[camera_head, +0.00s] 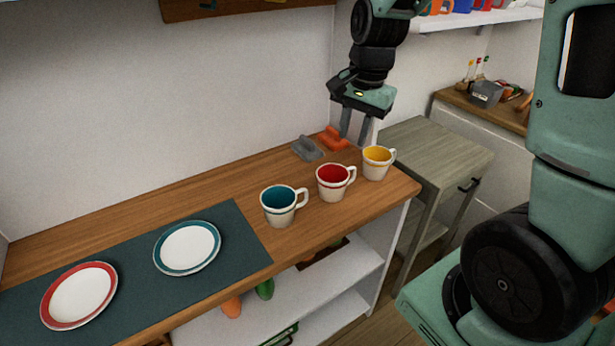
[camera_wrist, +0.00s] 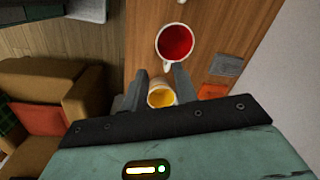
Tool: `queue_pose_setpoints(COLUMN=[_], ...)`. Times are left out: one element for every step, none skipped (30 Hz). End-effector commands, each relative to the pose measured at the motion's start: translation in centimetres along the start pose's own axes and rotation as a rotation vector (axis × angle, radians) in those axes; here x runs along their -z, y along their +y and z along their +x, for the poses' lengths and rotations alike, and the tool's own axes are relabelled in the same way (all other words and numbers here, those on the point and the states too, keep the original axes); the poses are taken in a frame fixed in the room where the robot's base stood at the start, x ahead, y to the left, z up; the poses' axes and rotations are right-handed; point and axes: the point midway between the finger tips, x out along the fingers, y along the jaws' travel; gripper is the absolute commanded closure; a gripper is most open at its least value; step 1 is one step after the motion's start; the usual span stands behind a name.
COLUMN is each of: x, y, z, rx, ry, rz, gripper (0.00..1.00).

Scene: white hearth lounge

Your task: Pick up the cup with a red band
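The cup with a red band (camera_head: 335,186) is white with a red inside. It stands upright between two other cups on the wooden counter, handle to the right; it also shows at the upper middle of the wrist view (camera_wrist: 175,41). A yellow-banded cup (camera_head: 376,165) stands to its right and a teal-banded cup (camera_head: 280,207) to its left. My gripper (camera_head: 357,137) is open and empty above the counter's right end. In the wrist view, the yellow cup (camera_wrist: 161,97) appears between my fingers (camera_wrist: 155,85), and the red cup lies beyond the fingertips.
A grey object (camera_head: 306,149) and an orange object (camera_head: 333,138) lie by the wall behind the cups. A red-rimmed plate (camera_head: 49,318) and a teal-rimmed plate (camera_head: 164,267) rest on a dark mat (camera_head: 235,232). A grey side table (camera_head: 430,140) stands right of the counter.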

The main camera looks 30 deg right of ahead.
Motion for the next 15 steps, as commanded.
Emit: queue_pose_setpoints(x=[0.6, 0.7, 0.8, 0.8, 0.7, 0.7, 0.7, 0.7, 0.7, 0.6, 0.7, 0.7, 0.7, 0.7, 0.7], y=[0.2, 0.3, 0.3, 0.3, 0.3, 0.3, 0.3, 0.3, 0.3, 0.4, 0.4, 0.3, 0.4, 0.4, 0.3], z=[0.2, 0.5, 0.9, 1.3, 1.8, 2.5, 3.2, 3.8, 4.7, 5.3, 6.0, 6.8, 7.5, 8.1, 8.9], rx=[-0.001, -0.001, -0.002, -0.003, -0.004, -0.004, -0.005, -0.004, -0.005, -0.005, -0.005, -0.004, -0.005, -0.004, -0.005], ry=[0.003, 0.003, 0.003, 0.002, 0.001, 0.001, 0.0, 0.0, 0.0, 0.0, 0.0, 0.0, -0.001, 0.0, 0.0], rz=[0.024, 0.032, 0.036, 0.036, 0.035, 0.034, 0.034, 0.033, 0.034, 0.034, 0.034, 0.033, 0.032, 0.032, 0.031], gripper=[0.71, 0.71, 0.71, 0.71, 0.71, 0.71, 0.71, 0.71, 0.71, 0.71, 0.71, 0.71, 0.71, 0.71, 0.71])
